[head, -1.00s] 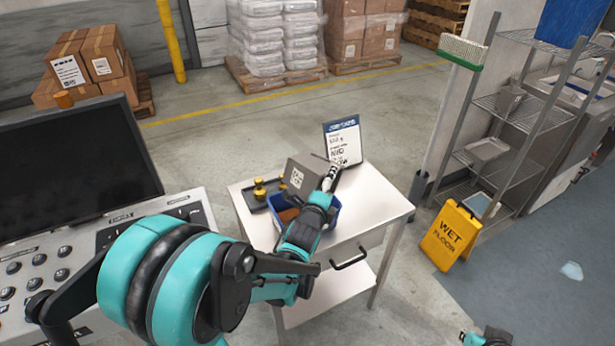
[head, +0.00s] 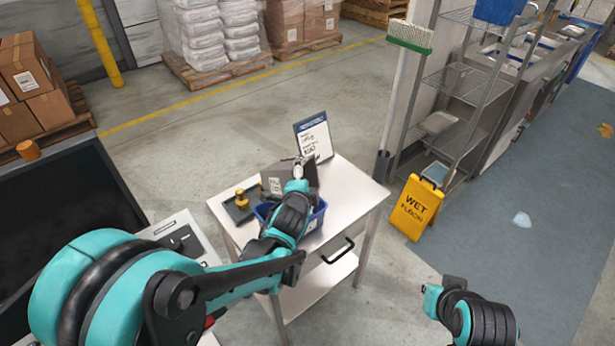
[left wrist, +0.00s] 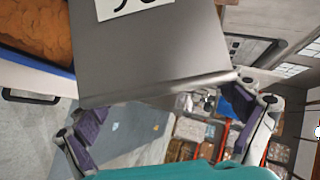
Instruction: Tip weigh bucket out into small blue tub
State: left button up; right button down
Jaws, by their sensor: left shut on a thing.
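The weigh bucket (head: 272,182) is a grey metal box with a white label, at the back of the small blue tub (head: 316,220) on the white table. My left gripper (head: 298,168) is shut on the bucket, and my forearm hides part of both. In the left wrist view the bucket (left wrist: 150,55) fills the middle, between the fingers of my gripper (left wrist: 165,125). The tub, holding orange-brown material, shows beside it (left wrist: 50,66). I cannot tell how far the bucket is tilted. My right gripper (head: 432,298) is low at the right, away from the table; its fingers are unclear.
A dark tray (head: 238,212) with brass weights (head: 241,198) lies left of the tub. A sign card (head: 314,138) stands at the table's back. The table's right side (head: 350,190) is bare. A yellow wet-floor sign (head: 412,207) stands to the right.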

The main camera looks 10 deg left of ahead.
aim_at(287, 165)
pick_arm(q)
jog(key=shift+a+r+n+h+p, duration=0.3)
jog(key=shift+r+n+p, duration=0.3)
jog(key=shift+r+p, duration=0.15)
jog(key=shift+w+r+g, duration=0.1)
jog(key=shift+g, duration=0.2)
jog(key=shift+w+a+r+n+h+p, duration=0.1)
jog(key=shift+a+r+n+h+p, duration=0.2)
jog(key=shift+n+h+p, duration=0.2)
jog(key=shift+a+r+n+h+p, duration=0.15)
jog(key=shift+a+n+h+p, duration=0.2)
jog(key=shift+n+h+p, duration=0.15)
jog(key=shift+w+a+r+n+g+h+p, duration=0.1)
jog(key=shift+a+r+n+g+h+p, duration=0.25)
jog(key=shift+r+n+h+p, duration=0.2)
jog(key=shift+w+a+n+h, duration=0.1)
jog(key=shift+a+n+h, duration=0.25)
jog(key=shift+a+n, duration=0.1)
jog(key=shift+w+a+n+h+b, duration=0.2)
jog(key=shift+a+n+h+b, duration=0.75)
jog(key=shift+n+h+b, duration=0.15)
jog(key=shift+w+a+r+n+h, duration=0.1)
jog(key=shift+a+r+n+h, duration=0.1)
jog(key=shift+a+n+h, duration=0.15)
jog(key=shift+r, duration=0.15)
